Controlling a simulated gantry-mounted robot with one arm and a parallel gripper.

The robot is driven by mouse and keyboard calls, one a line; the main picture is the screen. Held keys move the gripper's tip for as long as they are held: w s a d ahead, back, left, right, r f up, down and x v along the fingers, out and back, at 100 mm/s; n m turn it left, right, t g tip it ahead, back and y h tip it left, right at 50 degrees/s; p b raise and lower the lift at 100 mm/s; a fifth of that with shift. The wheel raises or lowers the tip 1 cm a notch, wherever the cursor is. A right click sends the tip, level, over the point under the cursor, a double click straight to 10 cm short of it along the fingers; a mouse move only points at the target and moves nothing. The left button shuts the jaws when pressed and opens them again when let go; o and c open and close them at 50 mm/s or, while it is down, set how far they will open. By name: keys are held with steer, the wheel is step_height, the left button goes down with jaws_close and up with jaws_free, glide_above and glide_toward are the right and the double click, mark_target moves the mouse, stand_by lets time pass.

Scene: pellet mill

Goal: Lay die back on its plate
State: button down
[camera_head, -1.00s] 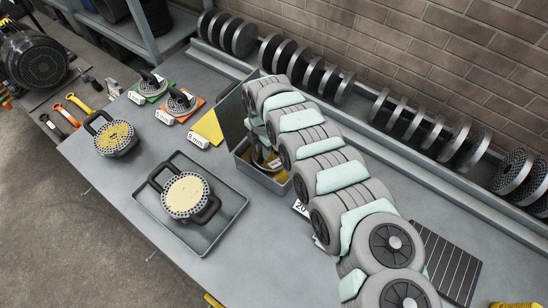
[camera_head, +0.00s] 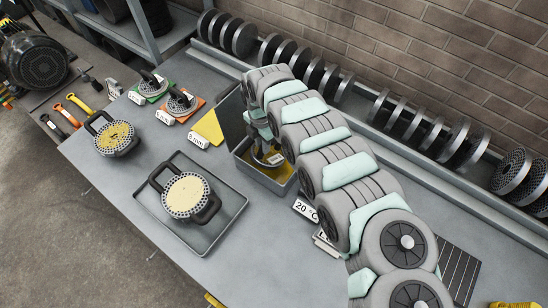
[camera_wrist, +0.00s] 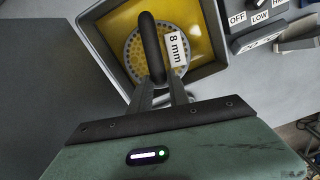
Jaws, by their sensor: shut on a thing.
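My gripper (camera_wrist: 160,82) is shut on the black handle of a round, perforated die (camera_wrist: 134,48) labelled "8 mm". The die is over or in a grey bin (camera_wrist: 104,27) with a yellow bottom or fill; I cannot tell whether it touches it. The bin also shows in the head view (camera_head: 262,180), where my arm partly hides the die (camera_head: 265,155). A yellow plate (camera_head: 207,127) with a white "mm" label lies bare left of the bin. A green plate (camera_head: 135,98) and an orange plate (camera_head: 166,118) each carry a handled die.
A grey tray (camera_head: 232,205) holds a handled die with a yellowish top. Another such die (camera_head: 115,138) stands left. A dark upright panel (camera_head: 233,112) stands behind the bin, beside the yellow plate. A box with OFF and LOW labels (camera_wrist: 255,30) is right of the bin.

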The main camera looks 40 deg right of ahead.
steer(key=shift+r, duration=1.85)
steer(key=shift+d+r, duration=0.1)
